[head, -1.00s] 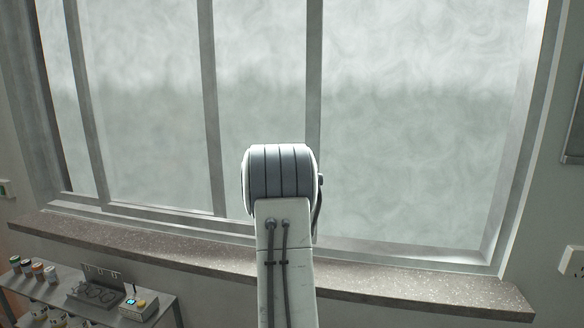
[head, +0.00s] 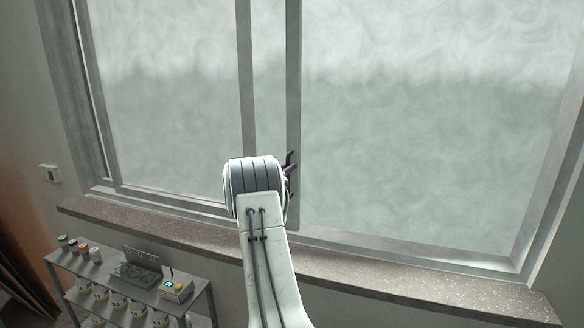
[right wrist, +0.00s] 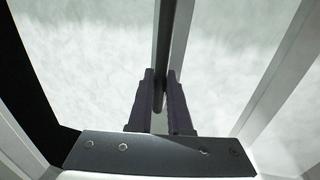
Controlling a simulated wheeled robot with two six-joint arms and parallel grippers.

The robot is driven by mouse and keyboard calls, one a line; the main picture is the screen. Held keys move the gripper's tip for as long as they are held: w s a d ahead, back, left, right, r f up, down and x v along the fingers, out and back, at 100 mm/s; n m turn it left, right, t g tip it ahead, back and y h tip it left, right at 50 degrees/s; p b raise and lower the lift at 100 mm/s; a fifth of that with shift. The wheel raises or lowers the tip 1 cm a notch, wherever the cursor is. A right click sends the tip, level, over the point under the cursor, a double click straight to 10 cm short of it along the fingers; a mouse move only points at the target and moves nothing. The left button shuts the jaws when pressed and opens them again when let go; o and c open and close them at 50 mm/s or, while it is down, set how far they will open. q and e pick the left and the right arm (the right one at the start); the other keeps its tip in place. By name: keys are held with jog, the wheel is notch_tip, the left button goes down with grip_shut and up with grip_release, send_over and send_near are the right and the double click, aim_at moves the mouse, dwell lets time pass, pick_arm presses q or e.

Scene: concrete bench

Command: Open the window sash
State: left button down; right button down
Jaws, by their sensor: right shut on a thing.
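The window sash is a grey-framed pane whose right upright (head: 293,80) stands right of a second upright. Its left upright (head: 94,100) stands close to the left side of the window frame. My right gripper (head: 290,160) is at the sash's right upright, and my forearm partly hides it in the head view. In the right wrist view my right gripper (right wrist: 159,88) has its two dark fingers shut on a dark upright handle bar (right wrist: 163,45) alongside the sash upright. My left gripper is not in view.
A speckled stone sill (head: 400,285) runs below the window. A metal shelf unit (head: 200,292) with cups and small devices stands lower left. A wide area right of the sash upright reaches to the right frame (head: 555,180).

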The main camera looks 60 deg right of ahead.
jog(key=shift+w+r, duration=0.1)
jog(key=shift+r, duration=0.1)
jog(key=c, duration=0.8)
grip_release()
jog(key=shift+w+f, duration=0.1)
jog(key=shift+c, duration=0.2)
jog(key=a+b, duration=0.4)
jog(key=a, duration=0.6)
jog(key=shift+s+a+b, duration=0.3)
jog(key=shift+s, duration=0.15)
